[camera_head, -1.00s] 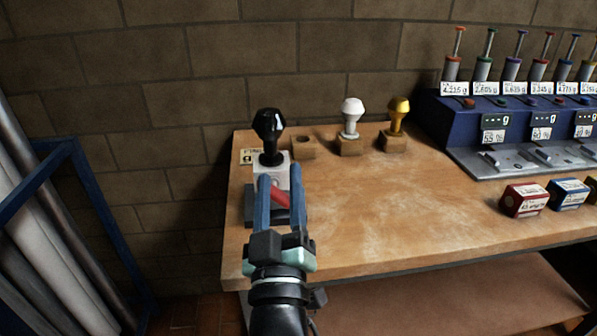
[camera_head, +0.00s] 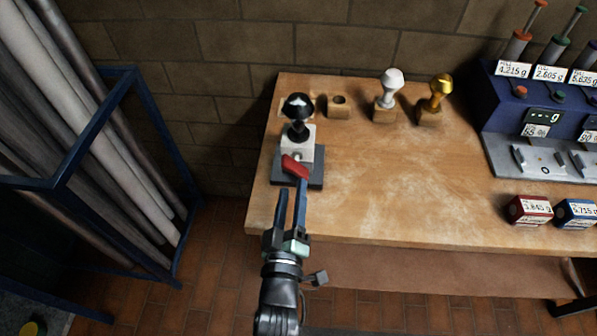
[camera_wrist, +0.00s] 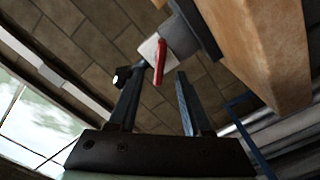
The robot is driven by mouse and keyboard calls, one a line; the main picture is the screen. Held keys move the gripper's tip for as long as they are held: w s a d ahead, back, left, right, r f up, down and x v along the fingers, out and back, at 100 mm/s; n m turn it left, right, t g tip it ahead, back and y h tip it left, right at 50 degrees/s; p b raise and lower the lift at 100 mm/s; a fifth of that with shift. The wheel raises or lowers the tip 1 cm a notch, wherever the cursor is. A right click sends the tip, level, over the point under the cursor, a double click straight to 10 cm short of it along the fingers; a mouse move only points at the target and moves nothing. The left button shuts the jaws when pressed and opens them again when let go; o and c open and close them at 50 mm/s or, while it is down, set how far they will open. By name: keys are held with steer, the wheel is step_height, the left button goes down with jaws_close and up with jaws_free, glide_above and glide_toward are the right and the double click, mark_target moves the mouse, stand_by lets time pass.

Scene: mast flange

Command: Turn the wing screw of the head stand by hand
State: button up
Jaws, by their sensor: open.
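The head stand has a pale block (camera_head: 308,150) on a dark base plate (camera_head: 314,180), with a black knob-shaped head (camera_head: 298,107) on top, near the table's left end. Its red wing screw (camera_head: 295,167) is on the block's front side, slanting down to the right. In the wrist view the wing (camera_wrist: 160,62) shows as a red bar, beyond the fingers and in the gap between them. My gripper (camera_head: 293,190) is open and empty, just in front of the wing and apart from it in the wrist view.
Behind stand an empty wooden holder (camera_head: 339,106), a white head (camera_head: 391,86) and a gold head (camera_head: 440,91). A blue gauge unit (camera_head: 540,112) and red and blue boxes (camera_head: 529,210) are at right. A blue rack with rolls (camera_head: 120,120) stands left. The table's middle (camera_head: 400,170) is clear.

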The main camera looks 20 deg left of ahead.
mark_target(294, 174)
steer(key=shift+p+x, duration=0.5)
steer(key=shift+x, duration=2.9)
steer(key=shift+s, duration=0.1)
jaws_close()
